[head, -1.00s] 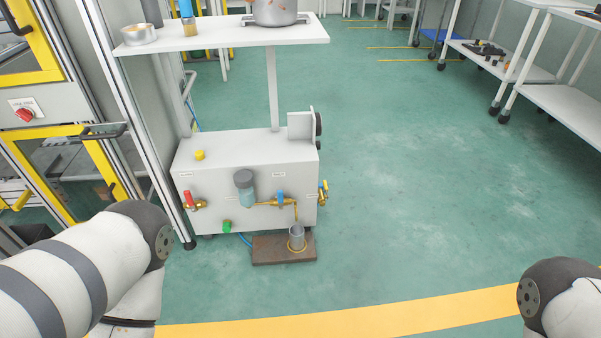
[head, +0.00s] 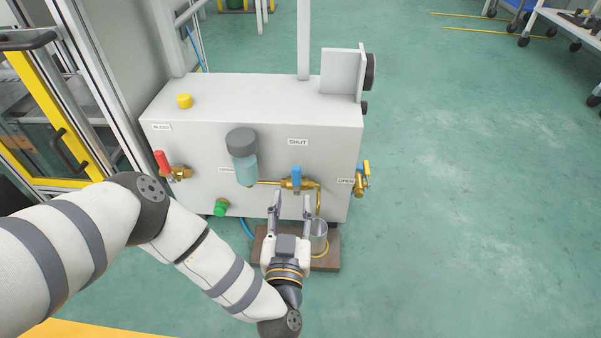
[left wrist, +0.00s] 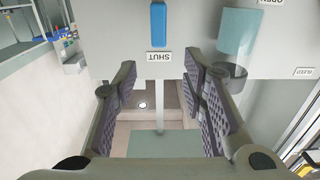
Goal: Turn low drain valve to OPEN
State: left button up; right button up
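The low drain valve (head: 297,184) is a brass valve with a blue handle on the front of the white compressor cabinet. Its handle stands upright, below a SHUT label (head: 298,142). An OPEN label (head: 346,181) is to its right; a small label (head: 227,169) is to its left. My left gripper (head: 291,207) is open and empty, just below and in front of the valve, apparently not touching it. In the left wrist view the blue handle (left wrist: 158,25) is beyond the spread fingers (left wrist: 160,85), beside the inverted SHUT label (left wrist: 159,57). My right gripper is not in view.
A metal cup (head: 318,236) stands on a brown board (head: 326,262) beneath the valve outlet. A red-handled valve (head: 175,170), a clear bowl with grey cap (head: 243,158) and another brass valve (head: 362,180) are nearby. The floor (head: 470,220) at right is clear.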

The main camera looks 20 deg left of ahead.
aim_at(296, 170)
pick_arm(q)
jog(key=b+x, duration=0.4)
jog(key=x, duration=0.7)
jog(key=shift+r+b, duration=0.1)
jog(key=shift+b, duration=0.3)
grip_shut()
